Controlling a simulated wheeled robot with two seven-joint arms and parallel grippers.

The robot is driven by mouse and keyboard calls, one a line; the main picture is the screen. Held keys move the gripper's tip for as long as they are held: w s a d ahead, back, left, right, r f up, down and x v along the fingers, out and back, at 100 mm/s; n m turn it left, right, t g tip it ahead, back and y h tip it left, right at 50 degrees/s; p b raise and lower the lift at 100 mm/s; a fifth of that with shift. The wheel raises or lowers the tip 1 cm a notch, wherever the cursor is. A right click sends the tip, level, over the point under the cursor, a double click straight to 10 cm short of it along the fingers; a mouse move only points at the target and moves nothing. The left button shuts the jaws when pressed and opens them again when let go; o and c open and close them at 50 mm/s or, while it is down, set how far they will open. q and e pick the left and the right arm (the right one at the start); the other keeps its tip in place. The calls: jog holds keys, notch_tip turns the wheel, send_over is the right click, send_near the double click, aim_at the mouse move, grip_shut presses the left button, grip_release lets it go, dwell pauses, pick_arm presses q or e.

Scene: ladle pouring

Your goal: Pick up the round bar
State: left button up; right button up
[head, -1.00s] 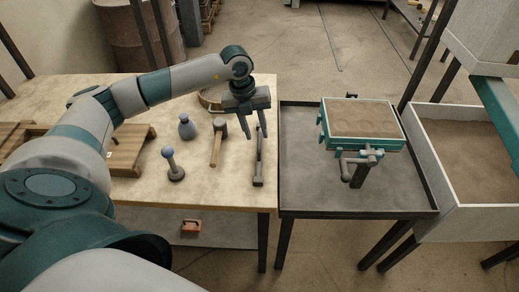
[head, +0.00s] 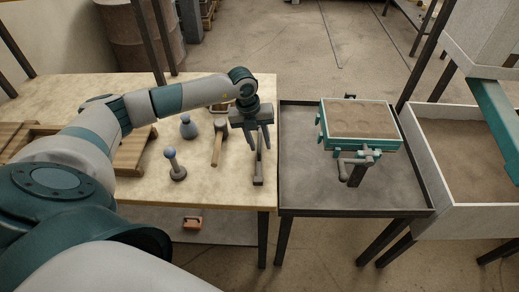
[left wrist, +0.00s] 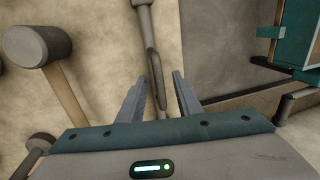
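The round bar (head: 258,167) is a long grey metal piece lying on the right edge of the wooden table. In the left wrist view the bar (left wrist: 146,28) runs from the top edge down between my fingers. My left gripper (head: 260,146) is open, pointing down over the far part of the bar. In the left wrist view the open gripper (left wrist: 161,84) has one finger on each side of the bar, with gaps visible. I cannot tell how high the fingertips are above the table. My right gripper is not in view.
A dark metal table (head: 310,190) at the right holds a teal-framed sand box (head: 360,118). Bare table (head: 225,190) lies nearer.

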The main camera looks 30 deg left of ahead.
aim_at(260, 140)
pick_arm(q)
grip_shut()
jog(key=shift+r, duration=0.15)
jog(key=shift+w+r+b, duration=0.1)
jog(key=shift+r+b, duration=0.3)
jog(key=shift+r, duration=0.05)
notch_tip(260, 140, up, 2)
jog(key=shift+r+b, duration=0.15)
jog(key=shift+b, duration=0.45)
jog(key=s+d+r+b, duration=0.3)
jog(key=s+d+r, duration=0.2)
jog(key=d, duration=0.5)
jog(key=shift+s+d+r, duration=0.15)
jog(key=shift+s+r, duration=0.25)
jog(key=shift+r, duration=0.9)
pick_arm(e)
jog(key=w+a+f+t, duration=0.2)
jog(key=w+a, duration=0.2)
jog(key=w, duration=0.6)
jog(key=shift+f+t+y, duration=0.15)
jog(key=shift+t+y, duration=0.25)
